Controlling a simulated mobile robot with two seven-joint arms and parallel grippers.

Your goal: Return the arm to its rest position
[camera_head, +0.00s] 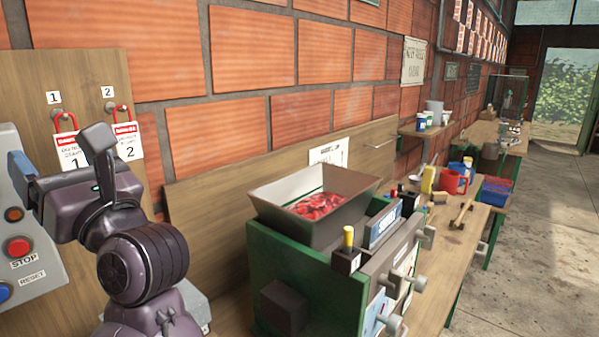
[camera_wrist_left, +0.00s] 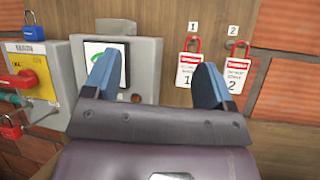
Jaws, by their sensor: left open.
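My left arm comes in at the left of the head view, in front of the wooden board. My left gripper (camera_head: 22,166) is at the left edge there, beside the grey control box (camera_head: 42,253). In the left wrist view the gripper (camera_wrist_left: 153,80) shows two blue-tipped fingers spread wide apart with nothing between them. The fingers point toward the board and a grey box with a white-and-green panel (camera_wrist_left: 106,66). Tags 1 (camera_wrist_left: 188,72) and 2 (camera_wrist_left: 236,74) hang from red padlocks on the board; finger tips overlap them in view. My right gripper is not in view.
A green pulper with a grey hopper (camera_head: 262,200) of red fruit stands right of my arm. A bench (camera_head: 450,240) holds a red mug (camera_head: 452,181) and tools. The control box has a red stop button (camera_head: 18,247). Open floor (camera_head: 540,260) lies at the right.

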